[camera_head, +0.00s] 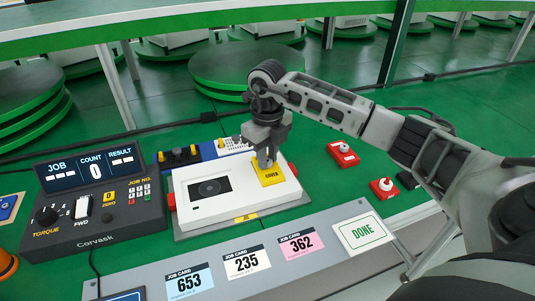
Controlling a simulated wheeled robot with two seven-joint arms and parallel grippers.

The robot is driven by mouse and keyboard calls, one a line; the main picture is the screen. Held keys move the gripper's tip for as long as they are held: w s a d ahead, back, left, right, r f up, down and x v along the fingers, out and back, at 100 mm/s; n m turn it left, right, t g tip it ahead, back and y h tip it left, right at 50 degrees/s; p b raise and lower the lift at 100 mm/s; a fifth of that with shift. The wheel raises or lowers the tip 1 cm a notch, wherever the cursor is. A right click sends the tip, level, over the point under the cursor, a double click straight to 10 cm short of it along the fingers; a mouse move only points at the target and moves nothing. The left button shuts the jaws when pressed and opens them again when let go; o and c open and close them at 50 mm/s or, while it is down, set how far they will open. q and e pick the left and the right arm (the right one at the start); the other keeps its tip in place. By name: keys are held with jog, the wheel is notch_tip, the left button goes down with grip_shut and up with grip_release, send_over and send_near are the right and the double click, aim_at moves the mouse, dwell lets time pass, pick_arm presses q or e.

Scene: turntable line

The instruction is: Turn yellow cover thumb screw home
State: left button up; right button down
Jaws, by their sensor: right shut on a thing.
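The yellow cover (271,178), marked COVER, lies on the right part of a white device (215,205) with a dark display. My right gripper (265,163) reaches down from above to the far edge of the cover. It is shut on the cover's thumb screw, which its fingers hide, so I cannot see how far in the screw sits. My left gripper is not in view.
A dark torque controller (105,232) stands at the left, its count display reading 0. Red buttons (383,187) are on the right of the green table. Job cards (247,262) and a DONE card (363,233) line the front ledge. A blue holder (180,157) is behind the device.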

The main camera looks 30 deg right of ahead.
aim_at(268, 161)
jog(key=shift+r+m, duration=0.1)
jog(key=shift+m, duration=0.5)
jog(key=m+p, duration=0.1)
jog(key=m, duration=0.3)
jog(key=shift+m+p, duration=0.4)
jog(key=m+p, duration=0.1)
jog(key=m, duration=0.4)
jog(key=shift+m+p, duration=0.3)
jog(key=c, duration=1.2)
grip_release()
jog(key=shift+c, duration=0.2)
notch_tip(268, 161, up, 16)
jog(key=shift+b, duration=0.4)
